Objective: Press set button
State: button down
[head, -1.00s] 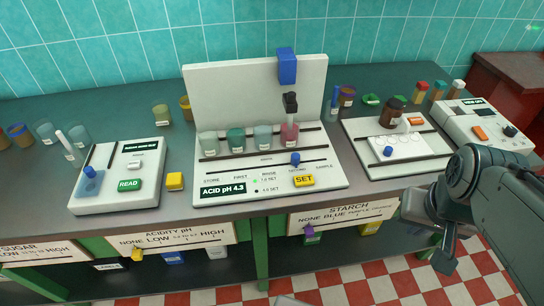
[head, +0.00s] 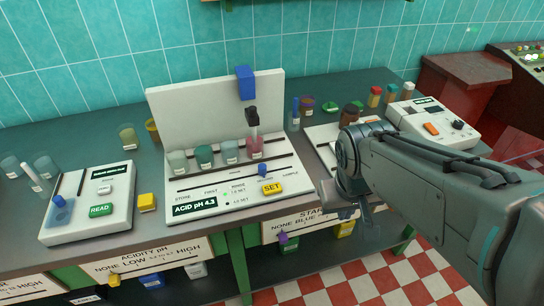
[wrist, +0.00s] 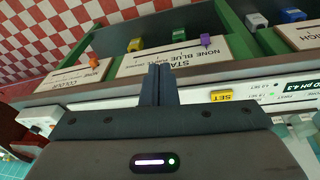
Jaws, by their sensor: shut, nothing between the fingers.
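The yellow SET button (head: 272,188) sits at the front right of the white acid pH station (head: 230,208). It also shows in the wrist view (wrist: 222,95), just right of my fingers. The station's display (head: 195,205) reads ACID pH 4.3. A blue slider knob (head: 262,170) stands just behind the button. My gripper (head: 340,213) is at the counter's front edge, to the right of the button and apart from it. In the wrist view its fingers (wrist: 159,84) are together and hold nothing.
A white device with a green READ button (head: 101,210) and a yellow block (head: 147,202) stand to the left. A white console (head: 430,122) is at the right. Several cups stand in the station. Labelled panels (head: 145,262) hang below the counter edge.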

jog(key=w+r+n+h+p, duration=0.2)
jog(key=w+n+h+p, duration=0.1)
jog(key=w+n+p, duration=0.25)
jog(key=n+t+h+p, duration=0.2)
jog(key=n+t+p, duration=0.4)
jog(key=n, duration=0.7)
send_over(276, 182)
jog(key=s+a+p, duration=0.1)
jog(key=s+a, duration=0.1)
jog(key=s, duration=0.1)
notch_tip(276, 182, down, 2)
jog(key=g, duration=0.1)
jog(key=shift+w+f, duration=0.15)
jog(key=shift+f, duration=0.05)
jog(key=shift+f, duration=0.1)
notch_tip(276, 182, down, 8)
jog(key=b, duration=0.5)
jog(key=shift+f+b, duration=0.3)
jog(key=shift+b, duration=0.3)
jog(key=shift+f, duration=0.1)
jog(key=shift+f+b, duration=0.35)
jog(key=shift+b, duration=0.4)
